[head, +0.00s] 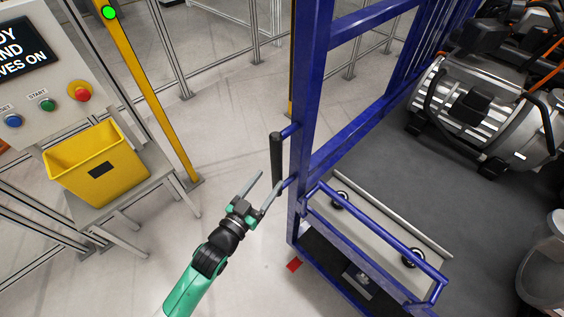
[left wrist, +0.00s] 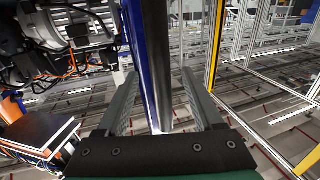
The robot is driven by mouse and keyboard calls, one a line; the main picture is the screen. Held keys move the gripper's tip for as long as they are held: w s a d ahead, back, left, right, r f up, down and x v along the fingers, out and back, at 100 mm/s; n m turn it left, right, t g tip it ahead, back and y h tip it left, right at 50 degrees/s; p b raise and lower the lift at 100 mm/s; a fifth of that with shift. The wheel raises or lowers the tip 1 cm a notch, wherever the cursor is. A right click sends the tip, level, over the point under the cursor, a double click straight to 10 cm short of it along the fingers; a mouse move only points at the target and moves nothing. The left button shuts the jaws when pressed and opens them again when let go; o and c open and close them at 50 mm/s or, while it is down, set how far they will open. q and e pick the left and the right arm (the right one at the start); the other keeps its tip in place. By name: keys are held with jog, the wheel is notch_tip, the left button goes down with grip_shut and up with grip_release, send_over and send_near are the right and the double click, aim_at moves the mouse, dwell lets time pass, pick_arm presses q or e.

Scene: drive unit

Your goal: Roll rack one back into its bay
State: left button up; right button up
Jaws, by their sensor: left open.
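A tall blue-framed rack (head: 307,120) stands right of centre in the head view. A black upright handle (head: 277,163) is fixed to its near left post by short blue brackets. My left gripper (head: 273,178) is open at the handle's lower part, fingers pointing towards it. In the left wrist view, the dark handle (left wrist: 157,60) shows between the two open fingers (left wrist: 158,88), with the blue post (left wrist: 133,40) to its left. I see no contact on the handle. No rack number is legible, and the bay cannot be made out. My right gripper is out of view.
A control panel (head: 60,95) with buttons and a yellow bin (head: 98,165) stand at the left. A yellow post (head: 150,95) and fencing stand behind. A metal motor unit (head: 490,120) is at the right. Pale floor (head: 235,130) is clear between post and rack.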

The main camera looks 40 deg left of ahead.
pick_arm(q)
jog(key=x, duration=0.8)
jog(key=shift+w+b, duration=0.35)
jog(key=shift+b, duration=0.1)
jog(key=shift+c, duration=0.3)
grip_shut()
dwell(0.5)
